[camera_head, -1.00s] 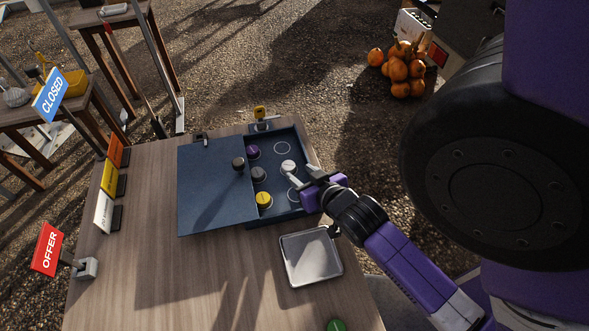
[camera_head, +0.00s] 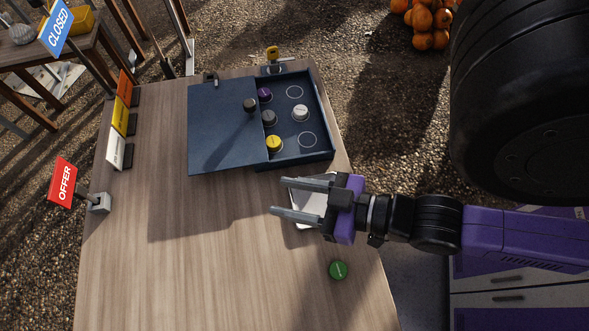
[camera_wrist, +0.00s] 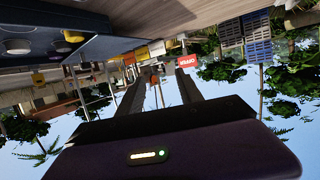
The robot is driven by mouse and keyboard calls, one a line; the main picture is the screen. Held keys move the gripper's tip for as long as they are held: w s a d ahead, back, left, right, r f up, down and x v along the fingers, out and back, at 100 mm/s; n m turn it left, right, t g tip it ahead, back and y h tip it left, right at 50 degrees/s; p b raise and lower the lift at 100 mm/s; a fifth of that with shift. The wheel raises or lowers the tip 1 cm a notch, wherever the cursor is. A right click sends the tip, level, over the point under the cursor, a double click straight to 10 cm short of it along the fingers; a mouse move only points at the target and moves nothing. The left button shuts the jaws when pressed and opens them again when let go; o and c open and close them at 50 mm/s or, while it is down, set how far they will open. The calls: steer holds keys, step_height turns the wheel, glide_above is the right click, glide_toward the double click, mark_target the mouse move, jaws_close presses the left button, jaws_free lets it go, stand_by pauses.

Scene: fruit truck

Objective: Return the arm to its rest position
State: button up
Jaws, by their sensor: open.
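My gripper (camera_head: 303,199) is open and empty in the head view, its two fingers pointing left above the table's right side. It hangs over a white square tray (camera_head: 306,222) and hides part of it. My purple and black arm reaches in from the right. In the wrist view my open fingers (camera_wrist: 161,92) show against the sky and signs, with nothing between them.
A dark blue box (camera_head: 325,153) with a half-covering lid (camera_head: 222,135) stands behind my gripper, holding purple, grey, white and yellow pieces. A green disc (camera_head: 339,270) lies in front. Sign stands line the table's left edge. The front middle of the table (camera_head: 210,270) is clear.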

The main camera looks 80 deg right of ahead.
steer(key=a+r+y, duration=0.1)
steer(key=s+a+n, duration=0.1)
steer(key=a, duration=0.1)
steer(key=shift+s+r+t+y, duration=0.15)
steer(key=shift+r+t+y, duration=0.15)
steer(key=shift+r+y, duration=0.1)
steer(key=shift+c, duration=0.4)
stand_by(0.5)
